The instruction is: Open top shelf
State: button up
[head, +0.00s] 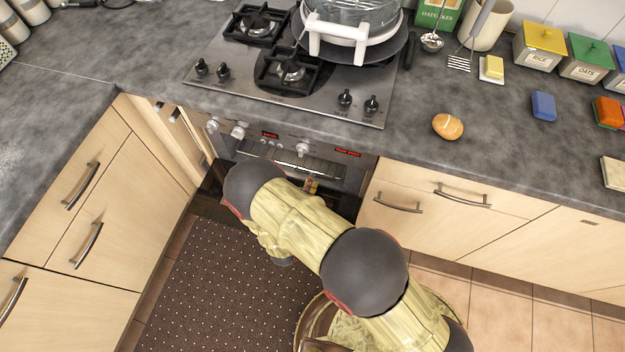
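The task's top shelf is not clearly marked; several pale wood fronts with metal handles are in view. Right of the oven, a narrow upper front (410,176) has a bar handle (463,196). A larger front below it (425,225) has its own handle (397,205). At the left, an upper front (105,150) has a handle (80,187), with another handle (86,246) on the front beside it. These fronts look closed.
The oven (350,172) has knobs and red displays under a gas hob (225,90) bearing a white-handled pot (360,30). The grey worktop holds a bread roll (447,126), a blue sponge (543,106) and lidded boxes (541,47). A dotted brown mat (215,290) covers the floor.

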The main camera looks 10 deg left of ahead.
jog(key=shift+x, duration=1)
jog(key=shift+c, duration=1.4)
jog(key=c, duration=0.4)
grip_shut()
